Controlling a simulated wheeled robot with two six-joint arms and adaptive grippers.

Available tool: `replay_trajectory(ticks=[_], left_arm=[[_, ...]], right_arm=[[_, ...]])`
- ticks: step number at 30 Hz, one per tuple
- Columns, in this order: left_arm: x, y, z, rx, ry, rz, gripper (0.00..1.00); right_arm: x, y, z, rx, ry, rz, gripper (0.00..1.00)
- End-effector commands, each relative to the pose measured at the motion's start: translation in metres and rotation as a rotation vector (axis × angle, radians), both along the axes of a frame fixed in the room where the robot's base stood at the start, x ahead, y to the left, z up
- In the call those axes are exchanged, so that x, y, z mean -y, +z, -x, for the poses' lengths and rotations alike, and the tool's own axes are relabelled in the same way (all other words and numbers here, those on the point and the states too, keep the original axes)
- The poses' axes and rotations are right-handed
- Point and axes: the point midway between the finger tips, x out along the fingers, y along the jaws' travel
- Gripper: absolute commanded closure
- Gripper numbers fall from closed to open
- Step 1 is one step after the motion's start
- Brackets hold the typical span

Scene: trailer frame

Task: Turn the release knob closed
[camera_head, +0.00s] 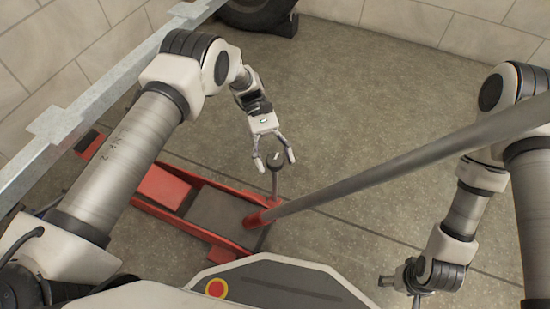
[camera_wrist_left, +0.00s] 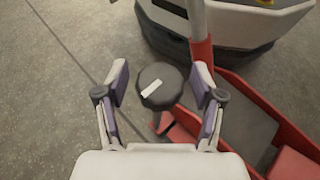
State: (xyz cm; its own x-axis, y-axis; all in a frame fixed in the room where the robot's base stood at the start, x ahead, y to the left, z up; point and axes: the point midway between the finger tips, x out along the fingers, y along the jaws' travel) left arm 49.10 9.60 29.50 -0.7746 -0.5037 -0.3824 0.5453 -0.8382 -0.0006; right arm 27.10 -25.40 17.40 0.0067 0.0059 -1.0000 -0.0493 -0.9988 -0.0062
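The release knob (camera_head: 275,160) is a dark round cap with a white mark, on a thin stem beside the red floor jack (camera_head: 215,240). In the left wrist view the knob (camera_wrist_left: 160,86) sits between the fingers, its white mark slightly tilted. My left gripper (camera_head: 274,160) is open around the knob, with a gap on each side in the left wrist view (camera_wrist_left: 162,88). My right gripper (camera_head: 392,284) is low at the right, away from the jack; its fingers are too small to judge.
A long grey jack handle (camera_head: 400,165) rises from the red socket toward the upper right, between my arms. A galvanized trailer rail (camera_head: 75,110) runs along the left. A black tire (camera_head: 258,14) stands at the back. The concrete floor (camera_head: 350,100) behind the handle is clear.

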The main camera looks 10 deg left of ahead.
Motion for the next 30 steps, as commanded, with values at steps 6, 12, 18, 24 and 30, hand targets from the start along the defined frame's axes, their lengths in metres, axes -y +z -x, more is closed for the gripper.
replay_trajectory(ticks=[6, 12, 18, 24, 30], left_arm=[[0.000, 0.000, 0.000, 0.000, 0.001, 0.000, 0.29], [-0.008, 0.006, -0.013, 0.002, 0.001, 0.001, 0.29], [-0.028, 0.020, -0.044, 0.003, 0.002, 0.001, 0.29], [-0.037, 0.028, -0.057, 0.001, 0.001, 0.000, 0.29], [-0.038, 0.029, -0.058, -0.001, 0.000, 0.001, 0.29]], right_arm=[[0.000, 0.000, 0.000, 0.000, 0.000, 0.000, 0.29], [0.000, 0.000, 0.000, -0.001, 0.000, 0.000, 0.29], [0.000, 0.000, 0.000, 0.000, 0.000, 0.000, 0.29], [0.000, 0.000, 0.000, 0.000, 0.000, 0.000, 0.29], [0.000, 0.000, 0.000, 0.000, 0.000, 0.000, 0.29]])
